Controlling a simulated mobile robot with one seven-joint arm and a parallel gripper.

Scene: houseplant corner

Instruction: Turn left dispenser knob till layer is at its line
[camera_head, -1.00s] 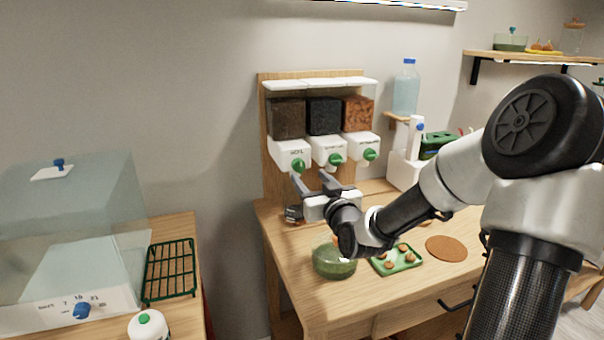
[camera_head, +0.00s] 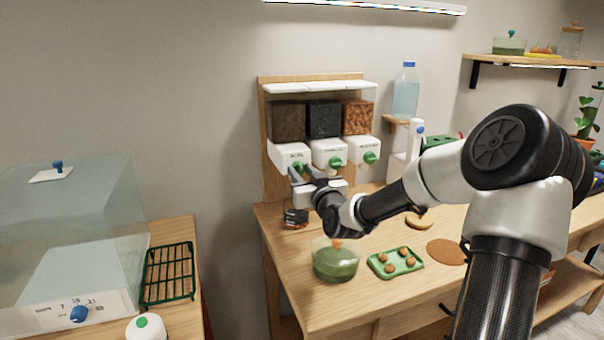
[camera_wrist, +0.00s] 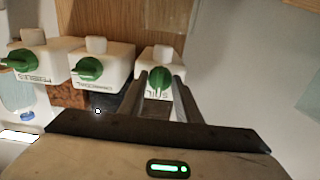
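The left dispenser (camera_head: 290,155) is a white box with a green knob (camera_head: 298,167) on its front, below a bin of brown soil (camera_head: 288,121). In the wrist view, upside down, this knob (camera_wrist: 161,86) shows at the right of the row. My gripper (camera_head: 302,172) is at this knob, partly covering it. In the wrist view my gripper (camera_wrist: 160,76) has its fingers apart, one on each side of the knob; I cannot tell whether they touch it. A small clear jar (camera_head: 295,216) with dark content stands below the left dispenser. Its line is too small to make out.
The middle dispenser (camera_head: 328,152) and right dispenser (camera_head: 367,150) have green knobs close by. A green bowl (camera_head: 335,262) and a green tray (camera_head: 396,262) with round pieces stand on the wooden table (camera_head: 310,300) below my arm. A bottle (camera_head: 405,90) stands right of the dispensers.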

